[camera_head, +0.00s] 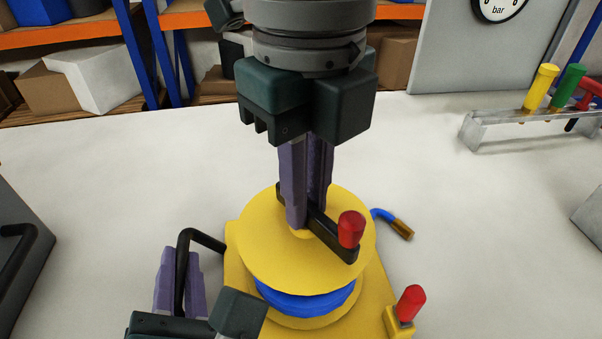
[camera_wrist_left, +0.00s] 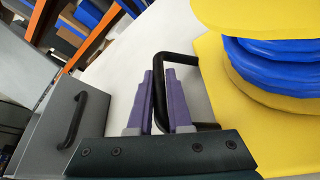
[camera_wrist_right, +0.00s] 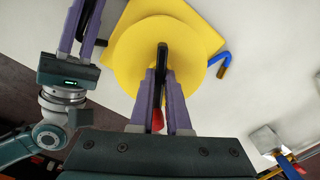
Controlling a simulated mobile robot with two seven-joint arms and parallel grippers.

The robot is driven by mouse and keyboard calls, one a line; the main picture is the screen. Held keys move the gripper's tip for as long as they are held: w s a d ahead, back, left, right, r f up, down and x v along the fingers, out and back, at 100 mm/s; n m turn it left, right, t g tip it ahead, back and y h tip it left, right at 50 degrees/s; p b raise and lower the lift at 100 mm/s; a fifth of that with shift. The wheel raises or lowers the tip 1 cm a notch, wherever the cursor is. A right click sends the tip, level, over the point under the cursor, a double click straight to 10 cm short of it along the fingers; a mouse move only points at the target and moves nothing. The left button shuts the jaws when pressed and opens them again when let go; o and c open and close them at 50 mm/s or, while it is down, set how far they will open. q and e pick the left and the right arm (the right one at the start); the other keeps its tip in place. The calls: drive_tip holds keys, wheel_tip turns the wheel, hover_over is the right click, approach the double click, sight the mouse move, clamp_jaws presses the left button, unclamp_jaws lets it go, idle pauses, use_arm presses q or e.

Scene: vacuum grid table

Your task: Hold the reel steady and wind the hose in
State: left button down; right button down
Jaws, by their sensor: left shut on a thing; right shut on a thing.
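The yellow reel (camera_head: 262,240) stands on a yellow base plate (camera_head: 243,300), with blue hose (camera_head: 310,300) wound beneath its top disc. A short blue hose end with a brass tip (camera_head: 402,229) lies on the table, right of the reel. My left gripper (camera_head: 179,255) is shut on the black handle (camera_head: 207,240) at the base's left side; the left wrist view shows the handle (camera_wrist_left: 190,57) between its fingers. My right gripper (camera_head: 306,222), above the disc, is shut on the black crank (camera_head: 333,238) near the centre. The crank's red knob (camera_head: 350,228) is free.
A second red knob (camera_head: 411,302) stands on a yellow block at the base's right corner. A clear rack (camera_head: 490,128) with coloured-handled tools is at back right. A grey box (camera_head: 25,245) with a black handle is at left. White table between is clear.

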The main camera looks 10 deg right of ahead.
drive_tip(key=m, duration=1.3)
drive_tip(key=shift+m, duration=0.4)
drive_tip(key=m, duration=0.5)
drive_tip(key=shift+m, duration=0.3)
drive_tip(key=m, duration=0.4)
drive_tip(key=shift+m, duration=0.3)
drive_tip(key=c, duration=0.9)
unclamp_jaws()
